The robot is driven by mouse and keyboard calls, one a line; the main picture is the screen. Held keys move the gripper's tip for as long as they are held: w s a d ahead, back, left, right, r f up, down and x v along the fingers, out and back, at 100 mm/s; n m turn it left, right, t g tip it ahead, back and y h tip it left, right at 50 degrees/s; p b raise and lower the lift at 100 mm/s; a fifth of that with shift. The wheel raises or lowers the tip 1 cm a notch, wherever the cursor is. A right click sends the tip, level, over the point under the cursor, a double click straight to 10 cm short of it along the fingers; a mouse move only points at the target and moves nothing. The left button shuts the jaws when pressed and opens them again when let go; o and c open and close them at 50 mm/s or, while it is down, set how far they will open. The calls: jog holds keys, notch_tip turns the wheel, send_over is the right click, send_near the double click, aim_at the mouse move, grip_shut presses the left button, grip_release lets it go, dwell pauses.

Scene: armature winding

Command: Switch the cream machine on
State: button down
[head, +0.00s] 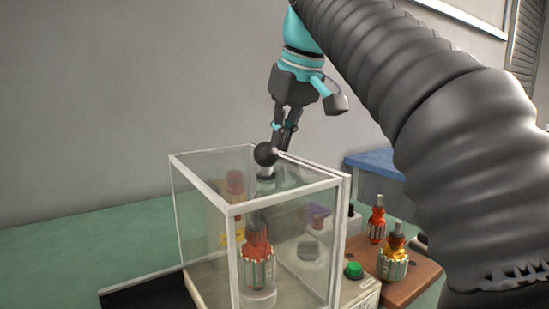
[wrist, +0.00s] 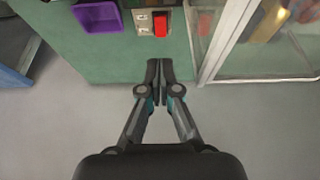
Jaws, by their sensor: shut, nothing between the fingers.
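The cream machine (head: 362,296) stands on the green bench, with a clear box-shaped guard (head: 205,213) over it in the head view. A green button (head: 354,270) is on its front right corner. Inside the guard is an orange and silver armature (head: 257,262). My gripper (head: 281,140) points down beyond the guard, near a black ball knob (head: 266,154). In the wrist view my gripper (wrist: 160,68) is shut and empty. Ahead of its tips is a red switch (wrist: 161,22) on a small pale plate; I cannot tell if the plate belongs to the machine.
A purple bin (wrist: 98,17) lies left of the red switch. The guard's pale frame (wrist: 222,45) is close on the right of my fingers. Armatures stand on a brown board (head: 415,280) right of the machine. Bare floor (wrist: 55,125) shows below the bench edge.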

jog(key=shift+s+d+r, duration=0.15)
jog(key=shift+s+r, duration=0.05)
jog(key=shift+r, duration=0.45)
jog(key=w+m, duration=0.1)
jog(key=w+m+h, duration=0.1)
jog(key=w+a+m, duration=0.1)
jog(key=shift+w+r+m+t, duration=0.2)
jog(key=shift+r+m+t, duration=0.1)
